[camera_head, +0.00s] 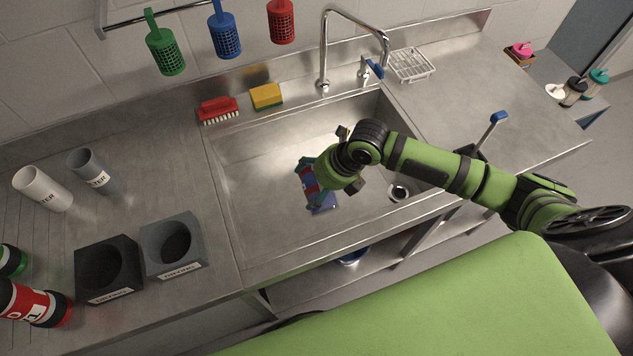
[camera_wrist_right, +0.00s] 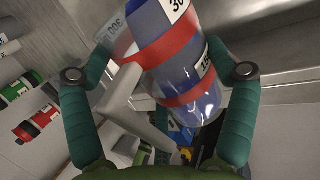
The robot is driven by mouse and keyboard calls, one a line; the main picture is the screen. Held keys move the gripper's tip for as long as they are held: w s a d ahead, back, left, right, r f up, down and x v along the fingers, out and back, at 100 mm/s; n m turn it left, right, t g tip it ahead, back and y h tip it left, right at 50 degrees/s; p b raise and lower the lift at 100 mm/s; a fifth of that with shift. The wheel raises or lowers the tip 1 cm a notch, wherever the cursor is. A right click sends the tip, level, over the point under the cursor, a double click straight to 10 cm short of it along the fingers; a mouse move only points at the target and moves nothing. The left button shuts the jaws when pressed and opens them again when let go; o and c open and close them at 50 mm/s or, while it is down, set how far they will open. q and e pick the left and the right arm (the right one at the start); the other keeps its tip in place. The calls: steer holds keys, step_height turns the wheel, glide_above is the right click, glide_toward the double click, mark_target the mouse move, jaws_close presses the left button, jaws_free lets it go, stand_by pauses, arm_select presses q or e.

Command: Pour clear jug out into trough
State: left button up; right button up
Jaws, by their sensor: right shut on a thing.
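The clear jug (camera_head: 320,202) shows blue through its wall and has red bands; I cannot tell whether it holds liquid. My right gripper (camera_head: 318,172) is shut on it, above the steel trough (camera_head: 255,170), and partly hides it. In the right wrist view the jug (camera_wrist_right: 180,55) is tilted between the two green fingers of my right gripper (camera_wrist_right: 158,73), with its pale handle (camera_wrist_right: 135,110) toward the palm. Number labels show on its side. My left gripper is not in view.
A curved tap (camera_head: 325,50) stands behind the trough. A red brush (camera_head: 218,110) and yellow sponge (camera_head: 266,96) lie on its back rim. Dark and grey block holders (camera_head: 108,270) and two tubes (camera_head: 42,188) stand on the left counter. Cups hang above on a rail.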

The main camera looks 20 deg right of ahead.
mark_target(311, 173)
steer(key=shift+w+f+g, duration=0.25)
steer(key=shift+w+g, duration=0.25)
steer(key=shift+g, duration=0.1)
steer(key=shift+w+f+g+b, duration=0.2)
steer(key=shift+f+g+b, duration=0.25)
steer(key=shift+b, duration=0.2)
steer(key=shift+w+r+m+g, duration=0.25)
steer(key=shift+w+m+g, duration=0.05)
steer(key=shift+g, duration=0.25)
steer(key=shift+w+a+r+g+b, duration=0.15)
steer(key=shift+w+g+b, duration=0.1)
steer(key=shift+g+b, duration=0.3)
steer(key=shift+w+d+r+g+b, duration=0.1)
steer(key=shift+w+r+g+b, duration=0.1)
steer(key=shift+g+b, duration=0.35)
steer(key=shift+w+r+m+b, duration=0.1)
steer(key=shift+r+m+b, duration=0.1)
steer(key=shift+m+b, duration=0.1)
steer(key=shift+f+g+b, duration=0.15)
steer(key=shift+g+b, duration=0.85)
steer(key=shift+b, duration=0.25)
steer(key=shift+g, duration=0.3)
